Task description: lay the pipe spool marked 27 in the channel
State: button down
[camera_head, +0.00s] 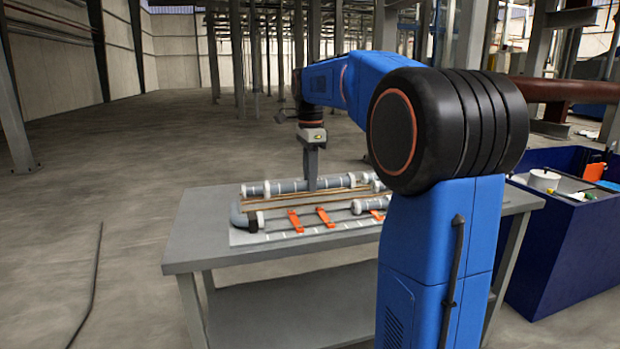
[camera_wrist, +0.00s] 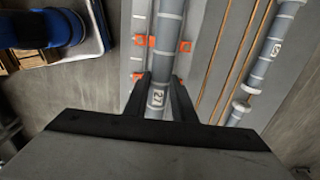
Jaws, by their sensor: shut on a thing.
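The pipe spool marked 27 (camera_wrist: 157,97) is a grey pipe with pale bands. In the wrist view it runs up the picture between the two dark fingers of my gripper (camera_wrist: 160,98), which is shut on it close to its label. The spool crosses in front of orange brackets (camera_wrist: 184,46), which show on both sides of it; its height above them is unclear. In the head view my gripper (camera_head: 312,186) points straight down over the table. I cannot clearly make out the channel.
A second grey pipe (camera_wrist: 265,62) with a label and white collars lies to the right, past thin brown strips (camera_wrist: 222,60). In the head view the grey table (camera_head: 200,250) also carries orange brackets (camera_head: 325,217). A blue bin (camera_head: 560,235) stands at the right.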

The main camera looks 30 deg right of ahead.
jog(key=shift+f, duration=4)
jog(key=c, duration=1.4)
grip_release()
notch_tip(320, 180, up, 17)
jog(key=shift+r, duration=0.2)
